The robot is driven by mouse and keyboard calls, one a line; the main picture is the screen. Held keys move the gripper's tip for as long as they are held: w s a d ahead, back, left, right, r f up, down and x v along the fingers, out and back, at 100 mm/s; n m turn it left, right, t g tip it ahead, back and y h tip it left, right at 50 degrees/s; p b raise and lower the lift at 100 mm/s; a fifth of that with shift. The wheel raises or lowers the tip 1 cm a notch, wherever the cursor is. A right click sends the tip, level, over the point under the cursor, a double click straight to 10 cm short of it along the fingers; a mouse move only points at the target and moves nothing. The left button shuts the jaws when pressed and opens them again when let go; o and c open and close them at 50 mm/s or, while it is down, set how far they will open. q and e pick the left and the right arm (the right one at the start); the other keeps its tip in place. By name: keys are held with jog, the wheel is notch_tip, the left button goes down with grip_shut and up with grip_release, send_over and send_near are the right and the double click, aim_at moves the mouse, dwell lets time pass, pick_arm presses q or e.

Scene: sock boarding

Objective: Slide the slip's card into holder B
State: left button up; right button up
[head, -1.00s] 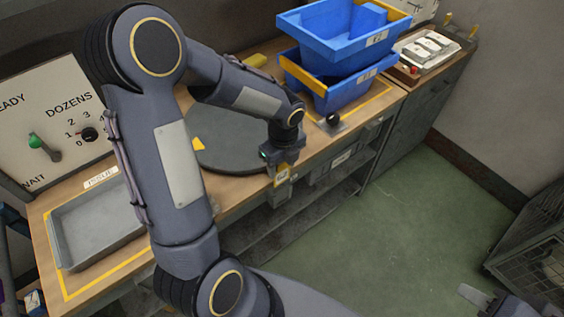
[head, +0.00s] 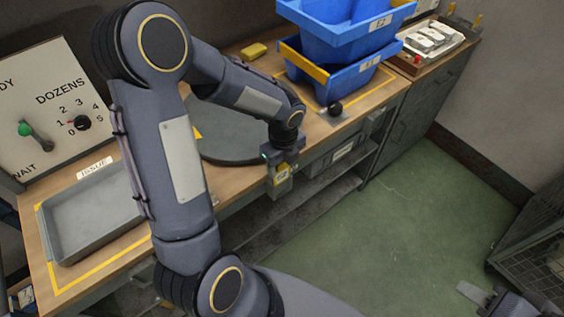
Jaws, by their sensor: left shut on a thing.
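My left gripper (head: 284,168) points down at the bench's front edge, left of centre. It is shut on a small piece with a yellow mark (head: 282,174), probably the card; the fingers hide most of it. A grey holder-like plate (head: 282,188) shows just below, and I cannot tell whether they touch. Another small grey holder (head: 375,121) is on the bench front further right. I cannot read a letter on either. My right gripper (head: 473,292) is partly in view at the lower right, away from the bench; its opening is unclear.
Two stacked blue bins (head: 345,75) stand at the back right of the bench. A round grey turntable (head: 235,135) lies behind my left gripper. A grey tray (head: 95,215) is at the left, below a dial panel (head: 45,105). A wire cage (head: 530,250) stands at right; green floor is clear.

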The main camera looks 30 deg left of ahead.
aim_at(282, 175)
pick_arm(q)
jog(key=shift+f+b, duration=1.95)
jog(key=shift+f, duration=0.85)
jog(key=shift+s+f, duration=0.15)
jog(key=shift+s+f, duration=0.1)
jog(key=o, duration=1)
jog(key=shift+f, duration=0.1)
jog(key=shift+r, duration=0.45)
jog(key=r, duration=0.5)
jog(key=r+p, duration=0.1)
jog(key=r, duration=0.2)
jog(key=shift+w+d, duration=0.25)
jog(key=shift+w, duration=0.15)
